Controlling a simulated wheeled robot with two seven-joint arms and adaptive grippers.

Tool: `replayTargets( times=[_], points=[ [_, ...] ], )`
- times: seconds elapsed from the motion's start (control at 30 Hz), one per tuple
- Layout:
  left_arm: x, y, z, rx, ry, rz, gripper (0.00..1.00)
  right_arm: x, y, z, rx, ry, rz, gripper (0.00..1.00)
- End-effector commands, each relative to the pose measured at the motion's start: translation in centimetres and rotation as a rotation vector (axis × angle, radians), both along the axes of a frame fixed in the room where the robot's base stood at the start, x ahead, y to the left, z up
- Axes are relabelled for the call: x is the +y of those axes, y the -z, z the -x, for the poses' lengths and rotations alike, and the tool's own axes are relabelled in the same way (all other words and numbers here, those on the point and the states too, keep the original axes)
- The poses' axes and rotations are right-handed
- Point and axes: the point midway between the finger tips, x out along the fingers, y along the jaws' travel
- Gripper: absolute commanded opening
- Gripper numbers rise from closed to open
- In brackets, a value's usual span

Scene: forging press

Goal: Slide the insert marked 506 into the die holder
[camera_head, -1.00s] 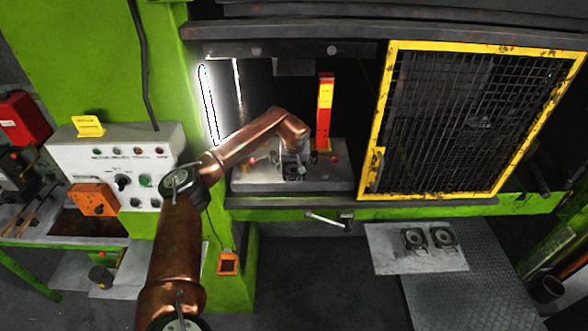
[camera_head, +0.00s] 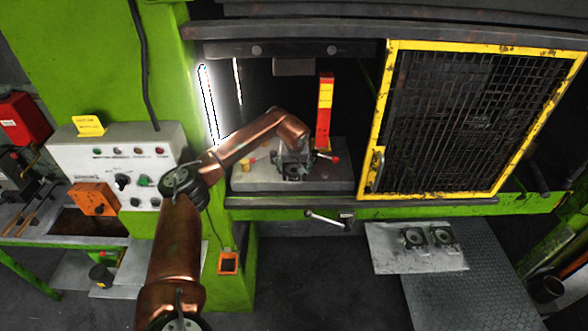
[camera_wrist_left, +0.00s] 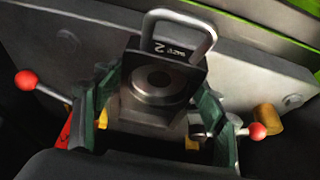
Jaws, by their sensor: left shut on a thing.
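My left gripper (camera_head: 293,168) is inside the press opening, low over the grey bed (camera_head: 252,181). In the left wrist view its dark green fingers (camera_wrist_left: 155,98) stand on both sides of a dark square insert (camera_wrist_left: 152,85) with a round bore and are shut on it. A metal loop handle (camera_wrist_left: 208,40) rises behind the insert, with a black tag whose marking I cannot read surely. The die holder is mostly hidden by the gripper and insert, so I cannot tell how they sit together. My right gripper is not in view.
Red-knobbed levers (camera_wrist_left: 26,80) (camera_wrist_left: 257,131) flank the insert, with a brass cylinder (camera_wrist_left: 267,117) at the right. A red-yellow post (camera_head: 325,105) stands behind the gripper. The yellow mesh guard (camera_head: 470,120) is to the right. Two round-bored pieces (camera_head: 414,238) (camera_head: 443,237) lie on a grey plate (camera_head: 390,260).

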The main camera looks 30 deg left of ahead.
Motion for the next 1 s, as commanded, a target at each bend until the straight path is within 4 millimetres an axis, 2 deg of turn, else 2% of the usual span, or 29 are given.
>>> replayTargets(
  times=[0.47, 0.5, 0.8, 1.0],
  points=[
    [0.0, 0.2, -0.2, -0.008, 0.0, 0.001, 0.07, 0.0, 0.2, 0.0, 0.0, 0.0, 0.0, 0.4],
    [0.0, 0.2, -0.2, -0.008, 0.0, 0.001, 0.66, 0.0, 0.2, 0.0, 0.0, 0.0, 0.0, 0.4],
    [0.0, 0.4, -0.1, -0.003, 0.0, 0.001, 0.85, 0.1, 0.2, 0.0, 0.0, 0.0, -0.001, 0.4],
    [0.0, 0.9, 0.1, 0.006, -0.001, -0.001, 0.85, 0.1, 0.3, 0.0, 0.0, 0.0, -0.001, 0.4]
  ],
)
